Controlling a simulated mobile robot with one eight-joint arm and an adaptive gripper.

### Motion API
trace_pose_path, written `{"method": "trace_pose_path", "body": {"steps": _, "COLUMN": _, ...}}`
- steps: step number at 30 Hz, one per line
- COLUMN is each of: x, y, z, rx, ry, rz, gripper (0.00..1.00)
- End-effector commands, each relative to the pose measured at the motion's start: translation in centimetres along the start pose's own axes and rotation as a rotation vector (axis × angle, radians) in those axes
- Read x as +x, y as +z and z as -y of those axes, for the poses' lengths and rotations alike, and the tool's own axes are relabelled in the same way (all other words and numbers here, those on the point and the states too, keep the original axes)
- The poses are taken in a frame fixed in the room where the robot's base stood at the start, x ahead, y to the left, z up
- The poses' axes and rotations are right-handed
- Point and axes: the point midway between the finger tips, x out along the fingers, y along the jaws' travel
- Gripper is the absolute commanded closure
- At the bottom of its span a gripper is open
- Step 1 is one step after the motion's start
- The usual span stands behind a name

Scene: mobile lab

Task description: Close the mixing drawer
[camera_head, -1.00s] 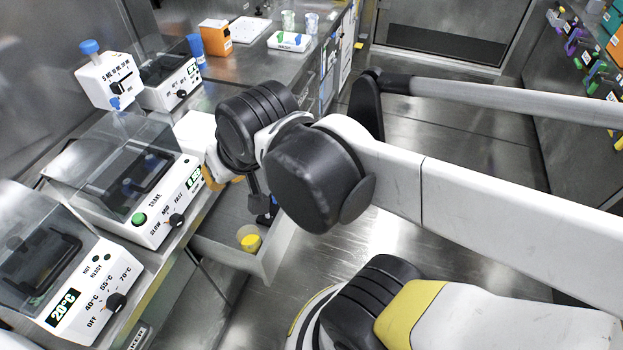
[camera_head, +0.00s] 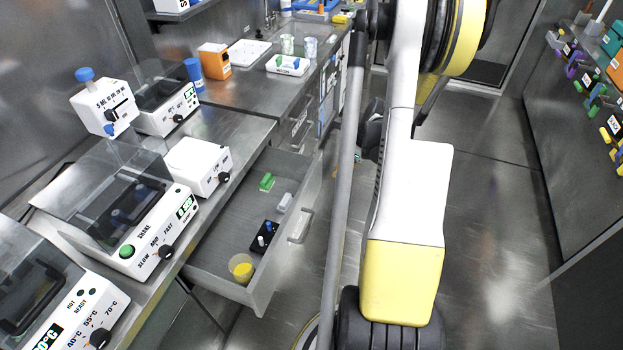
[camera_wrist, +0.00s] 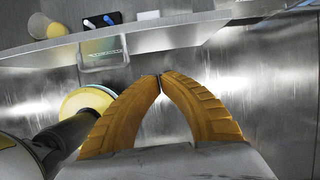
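The open drawer (camera_head: 225,225) sticks out from under the steel bench in the head view. Its front panel (camera_head: 270,278) carries a metal handle (camera_head: 302,226). In the wrist view the drawer front (camera_wrist: 200,34) crosses the top, with the handle (camera_wrist: 105,48) left of centre. My gripper (camera_wrist: 160,82) has two orange fingers with their tips together and nothing visible between them. It is outside the drawer, in front of the panel, with the tips below and right of the handle in the picture. The gripper is hidden in the head view.
The drawer holds a yellow-filled cup (camera_head: 241,268), a black rack (camera_head: 264,237), and green (camera_head: 267,181) and whitish (camera_head: 285,203) items. Several devices, including a shaker (camera_head: 150,240), stand on the bench above. Open floor (camera_head: 490,230) lies to the right.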

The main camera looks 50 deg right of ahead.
Motion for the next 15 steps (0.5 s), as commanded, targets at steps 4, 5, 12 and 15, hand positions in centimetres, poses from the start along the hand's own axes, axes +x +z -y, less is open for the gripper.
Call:
{"method": "trace_pose_path", "body": {"steps": 4, "x": 1.0, "y": -1.2, "z": 0.3, "rx": 0.058, "ry": 0.005, "rz": 0.006, "gripper": 1.0}}
{"method": "trace_pose_path", "body": {"steps": 5, "x": 1.3, "y": -1.2, "z": 0.3, "rx": 0.059, "ry": 0.005, "rz": 0.006, "gripper": 1.0}}
{"method": "trace_pose_path", "body": {"steps": 12, "x": 5.7, "y": -1.2, "z": 0.3, "rx": 0.055, "ry": 0.006, "rz": 0.005, "gripper": 1.0}}
{"method": "trace_pose_path", "body": {"steps": 15, "x": 7.9, "y": -1.2, "z": 0.3, "rx": 0.053, "ry": 0.006, "rz": 0.005, "gripper": 1.0}}
